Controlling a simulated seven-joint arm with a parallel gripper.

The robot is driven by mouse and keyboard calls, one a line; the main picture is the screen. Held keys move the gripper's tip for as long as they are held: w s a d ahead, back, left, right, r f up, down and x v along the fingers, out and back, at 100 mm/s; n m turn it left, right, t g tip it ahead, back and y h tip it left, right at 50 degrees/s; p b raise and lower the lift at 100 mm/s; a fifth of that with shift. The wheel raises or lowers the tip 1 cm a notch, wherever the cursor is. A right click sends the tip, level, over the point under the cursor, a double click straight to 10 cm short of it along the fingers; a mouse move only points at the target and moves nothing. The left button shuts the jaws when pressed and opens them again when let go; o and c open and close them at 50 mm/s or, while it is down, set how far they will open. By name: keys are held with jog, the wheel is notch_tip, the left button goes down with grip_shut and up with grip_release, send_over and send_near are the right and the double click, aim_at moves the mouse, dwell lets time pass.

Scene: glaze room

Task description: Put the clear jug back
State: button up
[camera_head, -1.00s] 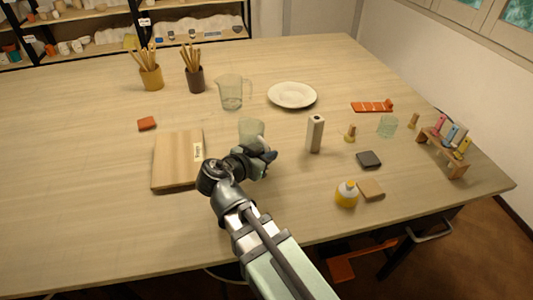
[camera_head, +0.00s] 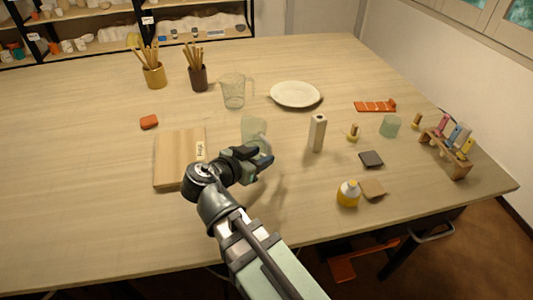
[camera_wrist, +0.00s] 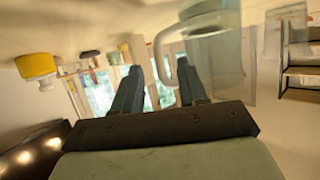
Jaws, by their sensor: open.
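A see-through greenish jug (camera_head: 252,127) stands on the table just beyond my gripper, its lower part partly hidden by the gripper. In the wrist view a clear jug (camera_wrist: 222,52) is large and close, its handle (camera_wrist: 160,58) showing between my two fingers. My gripper (camera_head: 264,155) is open, with its fingers (camera_wrist: 155,85) apart around the handle's place in the picture; I cannot tell whether they touch it. A second clear jug (camera_head: 233,92), with its handle to the right, stands farther back near the brush pots.
A wooden board (camera_head: 179,158) lies left of my gripper, and a pale upright block (camera_head: 317,133) stands to the right. The front left of the table is clear.

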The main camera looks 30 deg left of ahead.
jog(key=v, duration=0.7)
jog(key=shift+s, duration=0.25)
jog(key=shift+r, duration=0.1)
